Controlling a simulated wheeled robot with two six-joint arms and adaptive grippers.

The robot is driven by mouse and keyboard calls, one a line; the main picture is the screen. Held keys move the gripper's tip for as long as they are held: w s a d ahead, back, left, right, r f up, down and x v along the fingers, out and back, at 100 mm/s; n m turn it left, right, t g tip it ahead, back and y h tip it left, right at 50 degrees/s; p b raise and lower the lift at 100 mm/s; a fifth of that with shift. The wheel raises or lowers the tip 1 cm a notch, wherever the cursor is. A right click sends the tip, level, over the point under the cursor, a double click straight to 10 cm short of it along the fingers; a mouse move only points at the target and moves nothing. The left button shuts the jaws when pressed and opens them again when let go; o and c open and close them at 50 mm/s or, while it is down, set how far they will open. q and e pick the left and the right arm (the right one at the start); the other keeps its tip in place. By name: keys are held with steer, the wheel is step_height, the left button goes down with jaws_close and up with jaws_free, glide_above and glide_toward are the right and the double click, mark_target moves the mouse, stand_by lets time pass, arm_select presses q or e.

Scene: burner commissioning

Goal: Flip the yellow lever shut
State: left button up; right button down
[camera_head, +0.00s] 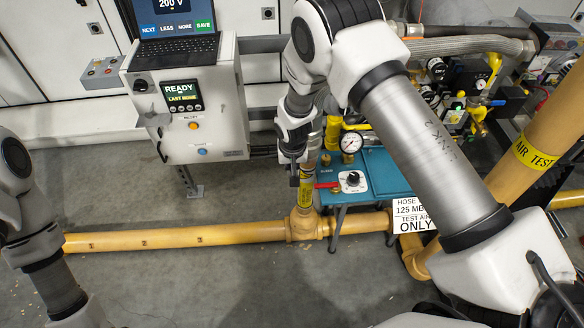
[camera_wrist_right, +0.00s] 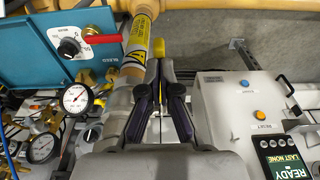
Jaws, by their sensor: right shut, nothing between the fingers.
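My right gripper (camera_head: 294,182) points down just left of the upright yellow pipe with the warning label (camera_head: 305,188). In the right wrist view the right gripper (camera_wrist_right: 159,65) has its dark fingers together at the tips with nothing held. A small yellow piece (camera_wrist_right: 158,47) shows just beyond the fingertips, beside the pipe; it may be part of the yellow lever, but I cannot tell, nor whether it touches the fingers. In the head view a yellow fitting (camera_head: 334,131) sits behind the pipe, partly hidden by my arm. My left gripper is out of view; only its arm shows.
A teal bench (camera_head: 384,167) with a red-handled valve, a black knob and a gauge (camera_head: 351,143) stands right of the pipe. The control box (camera_head: 208,130) with a "READY" screen stands left. A horizontal yellow pipe (camera_head: 180,238) runs low in front. Open floor lies left.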

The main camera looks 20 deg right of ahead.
steer(key=shift+s+f+b, duration=0.4)
steer(key=shift+s+f, duration=0.15)
steer(key=shift+f, duration=0.2)
steer(key=shift+s, duration=0.1)
steer(key=r+p, duration=0.2)
steer(key=w+r+p, duration=0.1)
steer(key=r+p, duration=0.1)
steer(key=r, duration=0.1)
steer(key=shift+a+r, duration=0.1)
steer(key=shift+r, duration=0.05)
steer(key=s+a+r+p, duration=0.1)
steer(key=s+a+p, duration=0.1)
steer(key=s+p, duration=0.7)
steer(key=shift+s+a+r+p, duration=0.2)
steer(key=shift+a+r+p, duration=0.1)
steer(key=shift+a+r, duration=0.1)
